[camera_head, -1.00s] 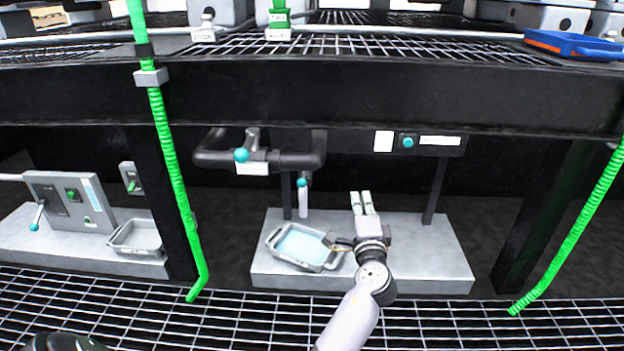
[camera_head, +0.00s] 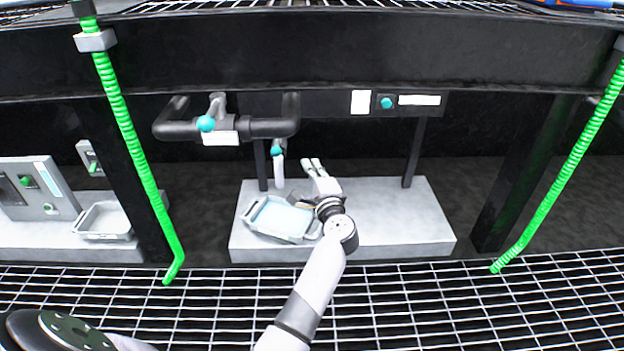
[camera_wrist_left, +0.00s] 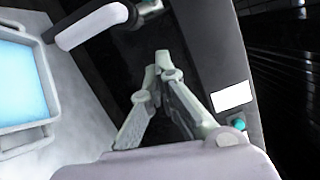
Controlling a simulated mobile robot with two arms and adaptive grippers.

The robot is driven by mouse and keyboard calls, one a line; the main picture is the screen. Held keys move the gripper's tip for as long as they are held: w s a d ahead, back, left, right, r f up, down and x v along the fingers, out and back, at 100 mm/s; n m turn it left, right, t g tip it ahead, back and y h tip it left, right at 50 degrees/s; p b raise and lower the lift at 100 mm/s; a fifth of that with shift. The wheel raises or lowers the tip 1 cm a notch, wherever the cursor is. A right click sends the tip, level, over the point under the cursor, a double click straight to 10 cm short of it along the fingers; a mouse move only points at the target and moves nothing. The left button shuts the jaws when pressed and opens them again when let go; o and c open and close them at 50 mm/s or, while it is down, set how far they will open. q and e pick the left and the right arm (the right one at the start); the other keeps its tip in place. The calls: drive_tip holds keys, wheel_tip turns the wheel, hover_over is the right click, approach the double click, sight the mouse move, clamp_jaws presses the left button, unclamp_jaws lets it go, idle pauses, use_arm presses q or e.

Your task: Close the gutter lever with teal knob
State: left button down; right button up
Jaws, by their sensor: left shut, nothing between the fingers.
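A grey lever with a round teal knob (camera_head: 206,124) sits on the black pipe (camera_head: 267,127), above a white label too small to read. A second teal knob (camera_head: 277,151) is on the white spout (camera_head: 280,173) below the pipe's right end. I cannot tell from the labels which one is the gutter lever. My left gripper (camera_head: 313,166) is shut and empty, to the right of the spout and apart from both knobs. In the left wrist view its fingertips (camera_wrist_left: 163,62) meet, with the spout (camera_wrist_left: 92,26) to the left.
A grey tray of pale blue liquid (camera_head: 280,219) stands on the light platform (camera_head: 405,225) under the spout. A dark panel with a teal button (camera_head: 387,103) hangs at upper right. Green hoses (camera_head: 127,130) run down both sides. A black beam (camera_head: 330,60) crosses above.

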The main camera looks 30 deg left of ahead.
sight(277, 142)
use_arm(q)
drive_tip(key=w+a+r+b, duration=0.1)
drive_tip(key=a+b, duration=0.1)
drive_tip(key=a, duration=0.5)
drive_tip(key=shift+w+b, duration=0.3)
drive_tip(key=shift+b, duration=0.1)
